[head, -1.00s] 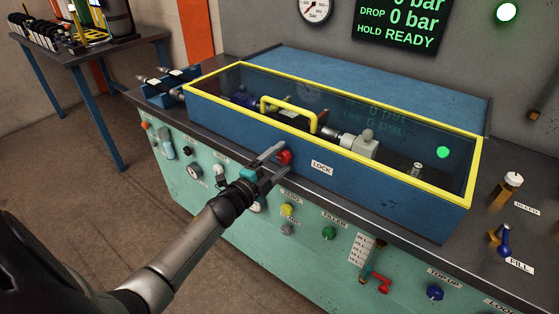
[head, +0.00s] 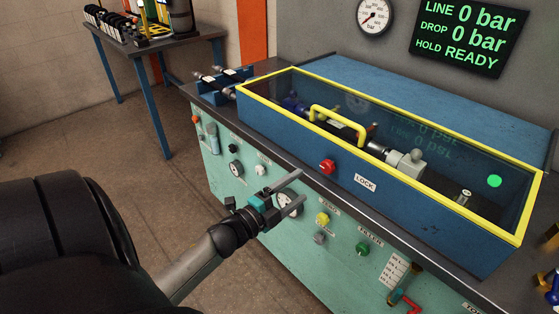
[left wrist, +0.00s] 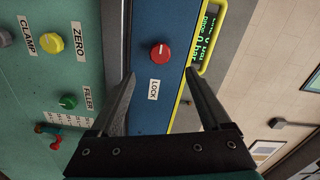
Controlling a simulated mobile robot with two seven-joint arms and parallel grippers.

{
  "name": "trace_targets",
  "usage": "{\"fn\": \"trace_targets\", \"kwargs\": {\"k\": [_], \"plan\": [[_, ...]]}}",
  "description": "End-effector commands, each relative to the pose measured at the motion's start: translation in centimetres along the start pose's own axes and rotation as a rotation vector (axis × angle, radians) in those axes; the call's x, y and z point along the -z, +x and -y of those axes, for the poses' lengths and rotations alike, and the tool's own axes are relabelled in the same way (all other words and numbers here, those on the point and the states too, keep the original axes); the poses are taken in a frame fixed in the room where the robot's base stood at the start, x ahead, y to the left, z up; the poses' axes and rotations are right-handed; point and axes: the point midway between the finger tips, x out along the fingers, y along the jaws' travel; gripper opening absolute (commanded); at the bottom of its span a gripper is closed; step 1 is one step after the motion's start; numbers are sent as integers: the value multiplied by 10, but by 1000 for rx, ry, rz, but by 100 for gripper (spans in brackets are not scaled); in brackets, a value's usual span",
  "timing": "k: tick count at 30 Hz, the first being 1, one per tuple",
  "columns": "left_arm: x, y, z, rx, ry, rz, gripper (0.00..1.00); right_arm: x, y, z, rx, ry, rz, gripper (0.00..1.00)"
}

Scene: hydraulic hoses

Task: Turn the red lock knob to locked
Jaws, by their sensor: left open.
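The red lock knob (head: 327,167) is on the blue front wall of the test box (head: 300,150), left of the LOCK label (head: 365,183). My left gripper (head: 296,190) is open and empty, apart from the knob, in front of it and lower left in the head view. In the left wrist view the knob (left wrist: 160,51) shows just beyond the fingertips, between the two open fingers (left wrist: 160,75), with a pale line across its face. The LOCK label (left wrist: 154,89) lies between the fingers there. I cannot tell whether the knob is at locked. My right gripper is not in view.
The box has a yellow-framed clear lid with a yellow handle (head: 338,122). Below the box, the green panel holds a yellow knob (head: 322,218), a green knob (head: 362,248) and gauges. The display (head: 468,36) reads 0 bar and HOLD READY. Open floor lies left.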

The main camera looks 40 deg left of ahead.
Motion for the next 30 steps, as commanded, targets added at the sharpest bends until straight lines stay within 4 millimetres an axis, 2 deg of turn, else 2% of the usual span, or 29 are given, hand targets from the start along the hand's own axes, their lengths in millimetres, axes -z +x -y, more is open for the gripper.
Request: {"fn": "trace_targets", "kwargs": {"k": [1, 6, 12, 30], "plan": [[0, -10, -1, -3, -2, 2, 81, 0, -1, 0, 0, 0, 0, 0], [0, -34, 0, -1, 1, 1, 81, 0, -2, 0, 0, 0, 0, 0], [0, -49, 0, 0, 0, 1, 81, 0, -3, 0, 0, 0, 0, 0], [0, -51, 0, 1, 1, 0, 81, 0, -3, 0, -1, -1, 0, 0]]}}
